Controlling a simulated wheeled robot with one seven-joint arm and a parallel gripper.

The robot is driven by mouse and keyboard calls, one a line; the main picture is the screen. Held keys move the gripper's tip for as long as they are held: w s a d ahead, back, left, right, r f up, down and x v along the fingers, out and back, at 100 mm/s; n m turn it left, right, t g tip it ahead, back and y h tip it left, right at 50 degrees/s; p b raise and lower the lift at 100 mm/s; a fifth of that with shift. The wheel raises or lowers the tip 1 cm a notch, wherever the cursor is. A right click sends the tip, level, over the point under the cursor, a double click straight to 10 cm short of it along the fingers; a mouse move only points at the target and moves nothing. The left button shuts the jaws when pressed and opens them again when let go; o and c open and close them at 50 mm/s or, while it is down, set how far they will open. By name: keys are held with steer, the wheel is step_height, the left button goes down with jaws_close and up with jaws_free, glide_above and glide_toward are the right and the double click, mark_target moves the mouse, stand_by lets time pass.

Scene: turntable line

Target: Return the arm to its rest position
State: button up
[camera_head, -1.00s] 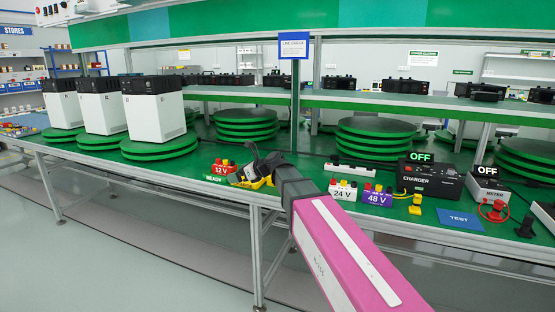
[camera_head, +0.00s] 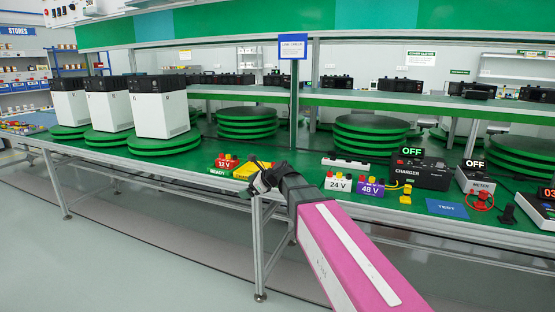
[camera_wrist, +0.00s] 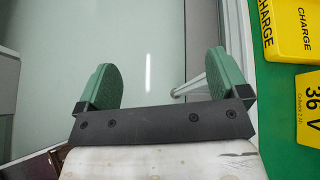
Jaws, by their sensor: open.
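My gripper (camera_head: 262,176) is at the end of my pink arm, at the front edge of the green bench (camera_head: 330,187). In the wrist view my gripper (camera_wrist: 162,80) shows two green fingers spread wide apart with nothing between them. Below the fingers is pale floor. Yellow packs, one marked CHARGE (camera_wrist: 290,30) and one marked 36 V (camera_wrist: 308,108), lie on the green surface to the right of the fingers. In the head view a yellow item (camera_head: 248,170) sits just behind my gripper, partly hidden.
A red 12 V block (camera_head: 227,162) stands left of my gripper. The 24 V block (camera_head: 338,184), 48 V block (camera_head: 370,188), charger (camera_head: 420,173) and meter (camera_head: 475,180) stand to the right. White units (camera_head: 160,113) sit on turntables at left. The floor in front is clear.

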steer(key=s+d+f+n+g+h, duration=0.1)
steer(key=s+d+f+n+h, duration=0.2)
steer(key=s+d+f+n, duration=0.3)
steer(key=s+d+f+n+g+h, duration=0.2)
steer(key=s+d+f+n+h, duration=0.2)
steer(key=d+f, duration=0.7)
steer(key=s+d+f+n+g+h, duration=0.1)
steer(key=s+d+f+n+h, duration=0.2)
steer(key=s+d+f+n, duration=0.5)
steer(key=s+d+n, duration=0.1)
steer(key=d, duration=0.3)
steer(key=shift+d+f+g+h, duration=0.3)
steer(key=shift+d+f, duration=0.05)
